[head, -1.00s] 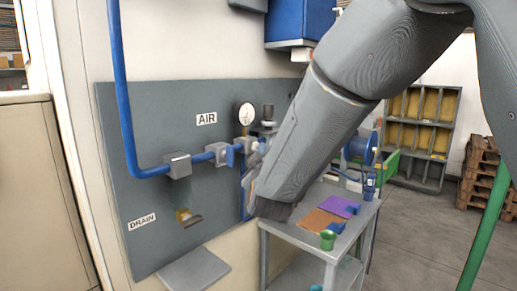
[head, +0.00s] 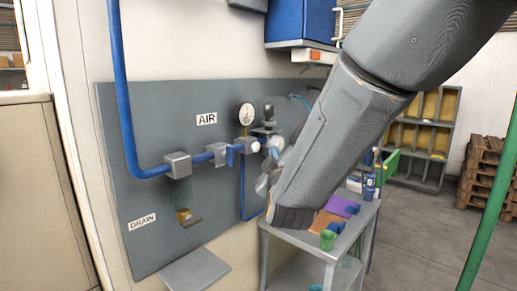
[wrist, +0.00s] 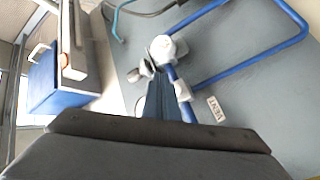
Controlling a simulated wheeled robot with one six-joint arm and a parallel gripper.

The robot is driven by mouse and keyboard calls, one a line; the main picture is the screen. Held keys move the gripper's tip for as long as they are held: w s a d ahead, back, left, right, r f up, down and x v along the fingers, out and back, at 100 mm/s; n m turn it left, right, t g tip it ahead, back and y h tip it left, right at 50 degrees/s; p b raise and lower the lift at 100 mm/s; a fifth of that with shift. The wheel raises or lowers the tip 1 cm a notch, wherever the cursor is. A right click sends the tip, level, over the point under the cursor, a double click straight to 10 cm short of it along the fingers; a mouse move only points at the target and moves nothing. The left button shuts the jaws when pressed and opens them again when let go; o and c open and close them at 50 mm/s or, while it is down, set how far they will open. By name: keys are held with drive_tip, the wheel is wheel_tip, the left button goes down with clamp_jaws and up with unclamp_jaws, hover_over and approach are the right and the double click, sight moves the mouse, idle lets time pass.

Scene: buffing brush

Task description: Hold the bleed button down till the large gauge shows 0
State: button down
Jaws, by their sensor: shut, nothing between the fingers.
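A round white-faced gauge (head: 246,113) with a dark rim stands above the blue pipe on the grey panel (head: 150,245). Its reading is too small to make out. A white round part (head: 277,143) sits to its lower right, close to my gripper; I cannot tell whether it is another gauge or a knob. The wrist view shows a white round fitting (wrist: 163,47) just past the fingertips. My gripper (wrist: 160,75) is shut and empty, pointing at the panel fittings; contact cannot be told. I cannot pick out the bleed button, which may be hidden by my arm.
AIR (head: 206,119) and DRAIN (head: 142,222) labels mark the panel; a VENT label (wrist: 216,108) shows in the wrist view. A blue cabinet (head: 300,20) hangs above. A grey cart (head: 290,240) with small items stands right of the panel.

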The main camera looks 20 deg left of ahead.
drive_tip(key=shift+s+d, duration=0.2)
drive_tip(key=shift+d, duration=0.3)
drive_tip(key=shift+s+d, duration=0.2)
drive_tip(key=shift+d, duration=0.25)
drive_tip(key=s+d+f+m+g+h, duration=0.2)
drive_tip(key=d+f+m+g, duration=0.15)
drive_tip(key=d+f, duration=0.55)
drive_tip(key=s+d+f+m+g+h, duration=0.1)
drive_tip(key=d+f+m+g+h, duration=0.2)
drive_tip(key=d+f, duration=0.6)
drive_tip(key=s+d+f+m+g+h, duration=0.1)
drive_tip(key=s+d+f+m+g, duration=0.2)
drive_tip(key=s+d, duration=0.6)
drive_tip(key=s+d+f+m+g+h, duration=0.1)
drive_tip(key=s+d+f+m+g, duration=0.2)
drive_tip(key=s+d+g, duration=0.3)
drive_tip(key=s+d+m, duration=0.1)
drive_tip(key=s+d, duration=0.2)
drive_tip(key=s, duration=0.2)
drive_tip(key=shift+d+f+m, duration=0.2)
drive_tip(key=shift+d+m, duration=0.15)
drive_tip(key=shift+d, duration=0.05)
drive_tip(key=shift+g, duration=0.25)
